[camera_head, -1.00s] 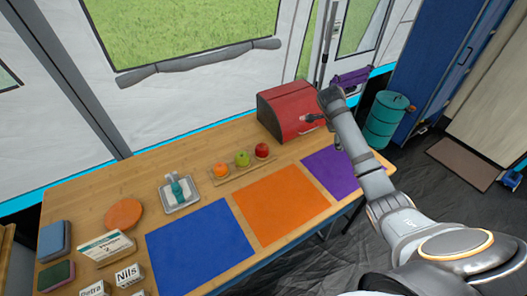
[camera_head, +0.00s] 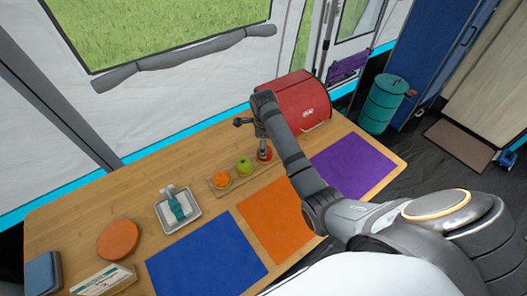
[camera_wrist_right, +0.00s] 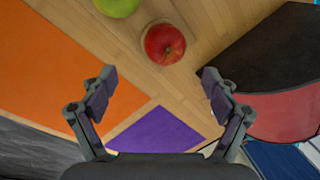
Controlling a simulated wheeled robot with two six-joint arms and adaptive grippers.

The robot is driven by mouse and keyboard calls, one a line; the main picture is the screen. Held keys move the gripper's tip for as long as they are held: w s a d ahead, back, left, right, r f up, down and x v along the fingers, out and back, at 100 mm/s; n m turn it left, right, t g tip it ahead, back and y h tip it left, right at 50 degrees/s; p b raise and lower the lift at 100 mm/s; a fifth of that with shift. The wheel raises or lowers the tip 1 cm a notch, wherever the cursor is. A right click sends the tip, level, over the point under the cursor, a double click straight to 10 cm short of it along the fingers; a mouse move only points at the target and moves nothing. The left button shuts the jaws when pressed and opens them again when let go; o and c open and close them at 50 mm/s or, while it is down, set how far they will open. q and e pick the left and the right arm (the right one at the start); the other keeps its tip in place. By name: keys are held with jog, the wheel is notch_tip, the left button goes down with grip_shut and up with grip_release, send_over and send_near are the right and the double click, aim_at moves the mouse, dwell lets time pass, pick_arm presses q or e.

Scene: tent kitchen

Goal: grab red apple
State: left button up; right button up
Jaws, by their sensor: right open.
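The red apple (camera_head: 265,154) sits at the right end of a small wooden board (camera_head: 221,190) on the table, partly hidden by my right arm in the head view. In the right wrist view the red apple (camera_wrist_right: 164,43) lies beyond the fingertips, roughly centred between them. My right gripper (camera_wrist_right: 152,80) is open and empty, with its two fingers spread wide. In the head view my right gripper (camera_head: 252,121) is above and near the apple, apart from it. My left gripper is not in view.
A green apple (camera_head: 243,165) and an orange (camera_head: 221,179) share the board. A red bread box (camera_head: 305,100) stands close behind on the right. Blue (camera_head: 206,250), orange (camera_head: 265,228) and purple (camera_head: 352,166) mats lie flat in front. A tray (camera_head: 163,222) is to the left.

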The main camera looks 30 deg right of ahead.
jog(key=f, duration=0.1)
jog(key=w+f, duration=0.1)
jog(key=f, duration=0.1)
jog(key=shift+d, duration=0.2)
jog(key=shift+w+d+f, duration=0.1)
jog(key=shift+f, duration=0.5)
jog(key=f, duration=0.2)
jog(key=w+f, duration=0.1)
jog(key=shift+d+f, duration=0.2)
jog(key=shift+f, duration=0.4)
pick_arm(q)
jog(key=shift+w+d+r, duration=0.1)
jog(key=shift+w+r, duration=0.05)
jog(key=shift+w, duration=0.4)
pick_arm(e)
jog(key=shift+r, duration=0.1)
jog(key=shift+c, duration=1.1)
jog(key=c, duration=1.1)
jog(key=shift+o, duration=0.2)
notch_tip(320, 180, up, 10)
